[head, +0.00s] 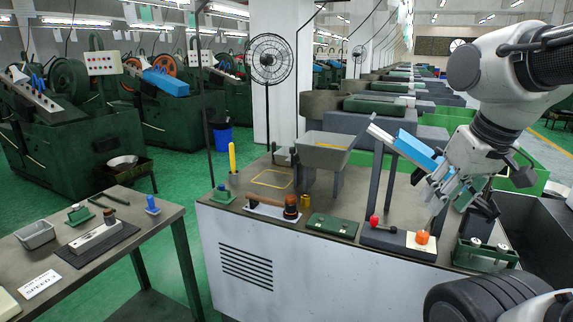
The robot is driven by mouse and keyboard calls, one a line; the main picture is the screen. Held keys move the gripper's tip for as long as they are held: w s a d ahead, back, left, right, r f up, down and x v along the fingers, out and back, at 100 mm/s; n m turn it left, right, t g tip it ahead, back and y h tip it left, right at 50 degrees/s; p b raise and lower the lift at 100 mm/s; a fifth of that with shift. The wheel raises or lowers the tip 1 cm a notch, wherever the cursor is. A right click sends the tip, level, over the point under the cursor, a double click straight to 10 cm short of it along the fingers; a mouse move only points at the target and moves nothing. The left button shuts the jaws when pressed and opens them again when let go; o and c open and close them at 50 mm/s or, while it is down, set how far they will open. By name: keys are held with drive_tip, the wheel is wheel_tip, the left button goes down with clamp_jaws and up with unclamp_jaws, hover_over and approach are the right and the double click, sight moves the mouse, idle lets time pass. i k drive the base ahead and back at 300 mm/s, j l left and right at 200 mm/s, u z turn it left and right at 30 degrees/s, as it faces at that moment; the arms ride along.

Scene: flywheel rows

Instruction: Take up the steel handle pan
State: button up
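My gripper (440,200) hangs at the right over the cabinet, to the right of the pan and nearer to me. Its fingers point down and left and look spread, with nothing visible between them. It is clear of the pan. Part of the gripper is hard to make out against the dark and blue parts behind it.
Below my gripper stands a block with a red knob and an orange ball (422,237). A blue-topped sloped rack (418,153) lies between gripper and pan. A side table (150,240) is left.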

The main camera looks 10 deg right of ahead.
sight(281, 156)
drive_tip(key=i+j+z, duration=0.1)
drive_tip(key=i+j, duration=0.15)
drive_tip(key=i+j+z, duration=0.15)
drive_tip(key=j, duration=0.25)
drive_tip(key=i+j+z, duration=0.1)
drive_tip(key=i+j, duration=0.2)
drive_tip(key=i+j+z, duration=0.15)
drive_tip(key=j, duration=0.35)
drive_tip(key=i+j+z, duration=0.1)
drive_tip(key=i+j, duration=0.15)
drive_tip(key=j, duration=0.15)
drive_tip(key=j+u, duration=0.15)
drive_tip(key=u, duration=0.45)
